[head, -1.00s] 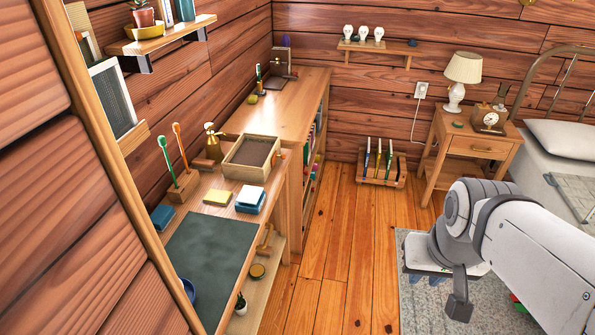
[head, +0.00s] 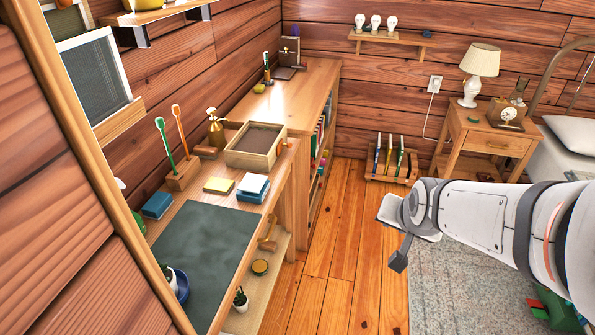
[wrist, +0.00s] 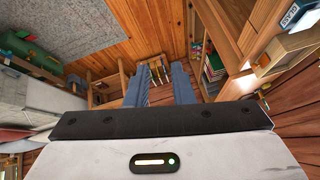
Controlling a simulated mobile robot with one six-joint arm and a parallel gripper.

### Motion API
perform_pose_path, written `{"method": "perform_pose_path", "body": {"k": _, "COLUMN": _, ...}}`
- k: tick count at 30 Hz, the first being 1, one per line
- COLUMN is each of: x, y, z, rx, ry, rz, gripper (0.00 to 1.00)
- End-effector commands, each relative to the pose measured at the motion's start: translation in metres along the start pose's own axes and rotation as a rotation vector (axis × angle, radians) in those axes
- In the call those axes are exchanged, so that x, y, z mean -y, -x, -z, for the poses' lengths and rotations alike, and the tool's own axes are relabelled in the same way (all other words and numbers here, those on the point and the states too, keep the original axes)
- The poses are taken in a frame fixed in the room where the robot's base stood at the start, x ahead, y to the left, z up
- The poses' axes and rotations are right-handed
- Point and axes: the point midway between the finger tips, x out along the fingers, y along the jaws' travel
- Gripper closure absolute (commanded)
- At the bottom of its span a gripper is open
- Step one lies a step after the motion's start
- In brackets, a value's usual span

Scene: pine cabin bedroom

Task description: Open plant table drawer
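A wooden table (head: 292,185) on the left carries a dark green mat (head: 205,250) and a wooden tray (head: 275,160) with a dark brown inside. A small potted plant (head: 240,299) sits on its lower shelf. I see no drawer front on this table from here. The bedside table (head: 465,135) at the right back has a drawer (head: 497,145) with a small brass handle, and it looks shut. My gripper (head: 399,258) is over the floor, well apart from both tables. In the wrist view its two blue-grey fingers (wrist: 158,85) stand apart with nothing held between them.
A low wooden bookcase (head: 300,80) stands beyond the left table. The wooden floor (head: 335,250) between is clear. A grey rug (head: 450,290) and the bed (head: 575,150) are on the right.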

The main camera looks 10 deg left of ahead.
Motion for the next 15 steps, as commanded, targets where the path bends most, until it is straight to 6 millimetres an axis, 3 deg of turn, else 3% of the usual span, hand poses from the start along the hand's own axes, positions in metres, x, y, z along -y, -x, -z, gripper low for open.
{"method": "perform_pose_path", "body": {"k": 1, "x": 0.011, "y": -0.044, "z": -0.008, "rx": -0.041, "ry": -0.045, "rz": 0.040, "gripper": 0.79}}
{"method": "perform_pose_path", "body": {"k": 3, "x": 0.030, "y": -0.080, "z": -0.005, "rx": -0.117, "ry": -0.126, "rz": 0.103, "gripper": 0.79}}
{"method": "perform_pose_path", "body": {"k": 10, "x": 0.110, "y": -0.182, "z": -0.023, "rx": -0.255, "ry": -0.386, "rz": 0.454, "gripper": 0.79}}
{"method": "perform_pose_path", "body": {"k": 15, "x": 0.163, "y": -0.238, "z": -0.060, "rx": -0.256, "ry": -0.594, "rz": 0.753, "gripper": 0.79}}
